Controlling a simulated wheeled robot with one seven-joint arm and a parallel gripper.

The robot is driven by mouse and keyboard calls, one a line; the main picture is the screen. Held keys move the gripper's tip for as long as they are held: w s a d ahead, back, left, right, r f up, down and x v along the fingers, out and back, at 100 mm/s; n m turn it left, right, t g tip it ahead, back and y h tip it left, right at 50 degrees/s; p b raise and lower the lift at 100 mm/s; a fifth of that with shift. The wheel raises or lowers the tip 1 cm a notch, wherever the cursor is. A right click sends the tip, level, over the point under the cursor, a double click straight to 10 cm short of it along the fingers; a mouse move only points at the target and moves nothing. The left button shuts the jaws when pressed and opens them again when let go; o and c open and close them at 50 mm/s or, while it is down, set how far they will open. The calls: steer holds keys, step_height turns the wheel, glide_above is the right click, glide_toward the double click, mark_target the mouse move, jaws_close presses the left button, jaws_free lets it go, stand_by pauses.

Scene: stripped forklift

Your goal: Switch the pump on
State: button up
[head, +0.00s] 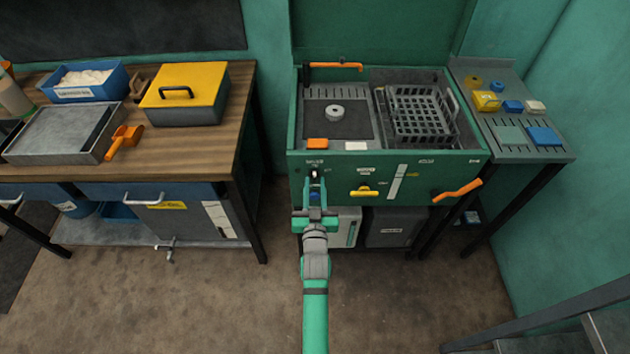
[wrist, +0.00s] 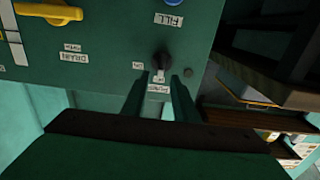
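The pump switch is a small black knob (wrist: 161,63) on the green front panel of the wash unit (head: 440,170). Small white labels, too blurred to read fully, surround it in the wrist view. In the head view the knob (head: 314,174) shows just beyond my gripper (head: 315,187). In the wrist view my gripper (wrist: 162,80) is open, with one finger on each side of the knob's line. Gaps show between the fingers and the knob; I cannot tell whether the tips reach its depth. Which position the knob is set to is unclear.
A yellow handle (head: 363,191) by the drain label and an orange lever (head: 457,191) project from the same panel. A blue control (wrist: 173,2) sits by the fill label. A wooden workbench (head: 190,145) stands left, a grey side table (head: 540,150) right. Floor in front is clear.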

steer(key=shift+w+a, duration=0.1)
steer(key=shift+w, duration=1.05)
steer(key=shift+s, duration=0.1)
steer(key=shift+c, duration=0.7)
jaws_close()
steer(key=shift+m, duration=0.4)
steer(key=m, duration=0.3)
steer(key=shift+d, duration=0.35)
steer(key=m, duration=0.3)
steer(key=shift+d+f+m, duration=0.2)
steer(key=shift+d+m, duration=0.05)
steer(key=shift+m, duration=0.05)
steer(key=m, duration=0.6)
steer(key=shift+d+f, duration=0.25)
steer(key=shift+f, duration=0.15)
steer(key=shift+m, duration=0.4)
